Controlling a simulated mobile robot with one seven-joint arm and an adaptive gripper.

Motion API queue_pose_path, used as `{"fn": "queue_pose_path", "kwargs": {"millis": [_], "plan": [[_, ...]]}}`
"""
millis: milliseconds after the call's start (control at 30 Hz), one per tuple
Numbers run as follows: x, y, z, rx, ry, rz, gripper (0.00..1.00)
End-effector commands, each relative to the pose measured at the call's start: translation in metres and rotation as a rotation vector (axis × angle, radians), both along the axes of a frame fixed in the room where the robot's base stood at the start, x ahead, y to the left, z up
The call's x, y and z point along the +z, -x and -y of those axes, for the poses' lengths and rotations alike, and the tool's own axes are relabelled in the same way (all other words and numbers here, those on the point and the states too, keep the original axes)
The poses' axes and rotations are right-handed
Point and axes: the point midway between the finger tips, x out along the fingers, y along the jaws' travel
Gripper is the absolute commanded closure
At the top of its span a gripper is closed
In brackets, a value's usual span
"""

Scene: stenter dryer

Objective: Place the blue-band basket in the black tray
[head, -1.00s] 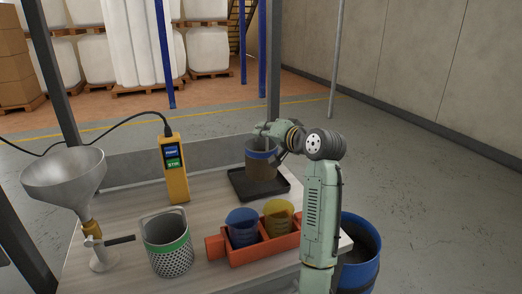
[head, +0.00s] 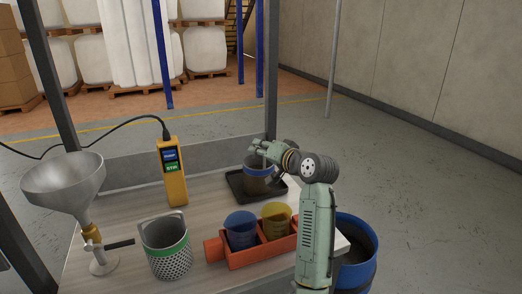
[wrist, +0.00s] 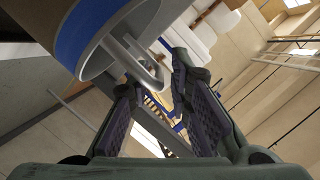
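The blue-band basket (head: 257,183) is at the back of the table, inside the outline of the black tray (head: 236,188). It looks upright and seems to rest on the tray floor, though the contact is hard to see. My gripper (head: 266,149) is at its rim, on the upper right side. In the wrist view the basket's blue band (wrist: 84,32) and grey loop handle (wrist: 145,66) fill the upper left. My gripper's fingers (wrist: 160,85) stand apart there, with a clear gap, and the handle is near their tips.
A green-band perforated basket (head: 168,249) stands at the front. An orange rack (head: 243,258) holds a blue cup (head: 241,228) and a yellow cup (head: 276,219). A metal funnel (head: 63,183), a yellow handheld device (head: 173,175) and a blue drum (head: 358,258) surround the space.

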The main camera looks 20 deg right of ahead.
Motion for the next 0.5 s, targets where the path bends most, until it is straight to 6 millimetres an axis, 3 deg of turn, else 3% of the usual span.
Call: {"fn": "queue_pose_path", "kwargs": {"millis": [500], "plan": [[0.0025, 0.0074, 0.0026, -0.001, 0.000, 0.001, 0.73]]}}
